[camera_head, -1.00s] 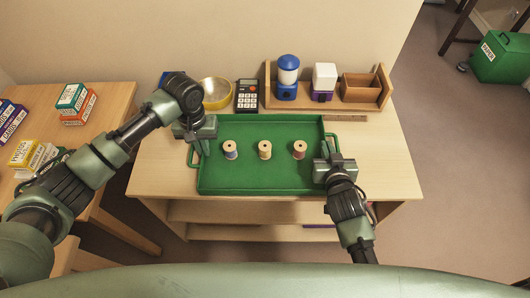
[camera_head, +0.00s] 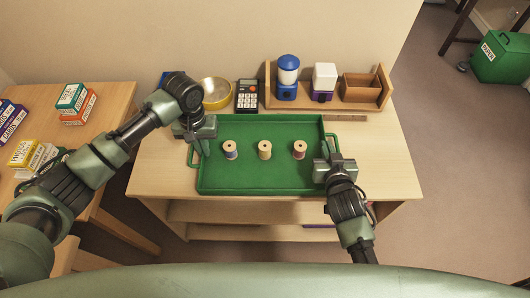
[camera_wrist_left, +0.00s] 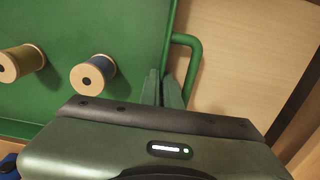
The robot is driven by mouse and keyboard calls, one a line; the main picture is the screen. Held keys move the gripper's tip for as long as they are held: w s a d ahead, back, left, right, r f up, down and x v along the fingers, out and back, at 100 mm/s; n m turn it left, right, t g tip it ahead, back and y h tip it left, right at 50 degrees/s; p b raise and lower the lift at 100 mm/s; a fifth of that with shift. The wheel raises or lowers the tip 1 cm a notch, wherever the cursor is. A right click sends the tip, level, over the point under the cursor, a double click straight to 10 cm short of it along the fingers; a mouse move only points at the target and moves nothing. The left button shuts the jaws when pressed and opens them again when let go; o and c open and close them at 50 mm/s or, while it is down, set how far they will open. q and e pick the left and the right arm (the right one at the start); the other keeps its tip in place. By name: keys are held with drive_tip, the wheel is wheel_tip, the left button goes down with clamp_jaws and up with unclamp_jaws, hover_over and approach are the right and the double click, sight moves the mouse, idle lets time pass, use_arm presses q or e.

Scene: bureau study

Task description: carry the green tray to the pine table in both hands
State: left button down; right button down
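The green tray (camera_head: 260,184) lies on the pale wooden table, with three thread spools in it: blue (camera_head: 230,150), tan (camera_head: 264,150) and dark red (camera_head: 299,150). My left gripper (camera_head: 202,148) is at the tray's left side by its handle (camera_head: 191,156). In the left wrist view its two fingers (camera_wrist_left: 163,88) are close together at the tray's rim, beside the handle (camera_wrist_left: 194,62); whether they clamp anything is unclear. My right gripper (camera_head: 327,152) is at the tray's right side; it hides most of that handle, and its grip is unclear.
Behind the tray are a yellow-rimmed bowl (camera_head: 215,92), a calculator (camera_head: 247,95), and a wooden organiser (camera_head: 362,100) with a blue lantern (camera_head: 288,78) and a white-topped container (camera_head: 324,82). Another wooden table (camera_head: 108,101) with small boxes stands left.

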use_arm(q)
drive_tip(key=shift+r, duration=0.1)
use_arm(e)
drive_tip(key=shift+r, duration=0.1)
